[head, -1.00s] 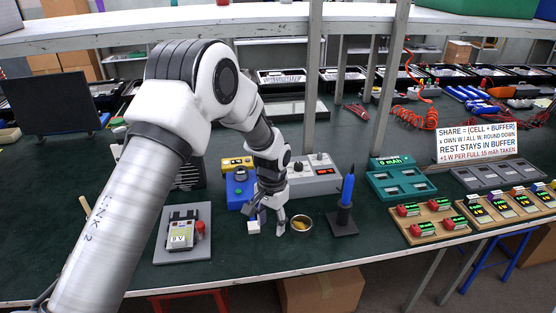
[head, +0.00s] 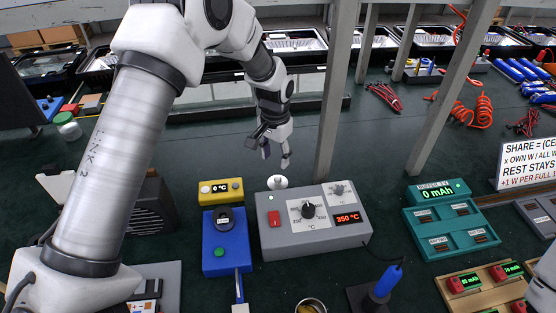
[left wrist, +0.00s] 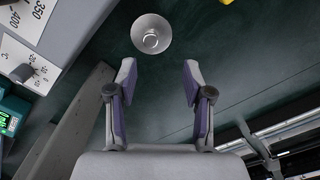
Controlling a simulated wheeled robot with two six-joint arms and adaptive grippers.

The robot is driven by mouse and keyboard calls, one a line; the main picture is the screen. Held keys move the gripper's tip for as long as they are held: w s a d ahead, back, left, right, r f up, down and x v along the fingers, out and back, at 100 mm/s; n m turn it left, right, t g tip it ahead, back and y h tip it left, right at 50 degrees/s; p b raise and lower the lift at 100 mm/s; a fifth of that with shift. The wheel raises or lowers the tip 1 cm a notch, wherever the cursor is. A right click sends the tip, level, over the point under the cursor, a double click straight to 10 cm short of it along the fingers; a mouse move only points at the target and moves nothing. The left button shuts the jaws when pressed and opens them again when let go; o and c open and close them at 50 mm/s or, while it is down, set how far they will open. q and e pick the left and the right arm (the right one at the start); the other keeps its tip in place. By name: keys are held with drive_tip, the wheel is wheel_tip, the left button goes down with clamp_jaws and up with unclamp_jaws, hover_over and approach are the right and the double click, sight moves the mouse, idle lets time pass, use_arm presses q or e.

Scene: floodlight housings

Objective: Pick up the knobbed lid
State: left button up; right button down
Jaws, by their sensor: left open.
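The knobbed lid (head: 277,181) is a small pale round piece. It sits just behind the grey station with the 350 °C readout, and its lower edge may be hidden by the station. In the left wrist view the lid (left wrist: 151,33) shows as a whitish disc on the dark green bench, with a bright ring at its middle. My left gripper (head: 275,158) points down above and slightly behind the lid. In the left wrist view my left gripper (left wrist: 158,71) is open and empty, the lid lying beyond the fingertips. My right gripper is not in view.
The bench behind the lid is mostly clear.

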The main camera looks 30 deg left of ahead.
sight(277, 178)
use_arm(q)
drive_tip(key=shift+s+d+f, duration=0.1)
drive_tip(key=shift+d+f, duration=0.1)
drive_tip(key=shift+f, duration=0.15)
drive_tip(key=shift+s+d+f, duration=0.4)
drive_tip(key=shift+s+f, duration=0.15)
drive_tip(key=shift+f, duration=0.2)
drive_tip(key=f, duration=0.3)
drive_tip(key=f+p, duration=0.1)
drive_tip(key=f, duration=0.1)
drive_tip(key=shift+w, duration=0.25)
drive_tip(key=shift+s+r, duration=0.15)
drive_tip(key=shift+r, duration=0.05)
drive_tip(key=shift+c, duration=0.7)
clamp_jaws()
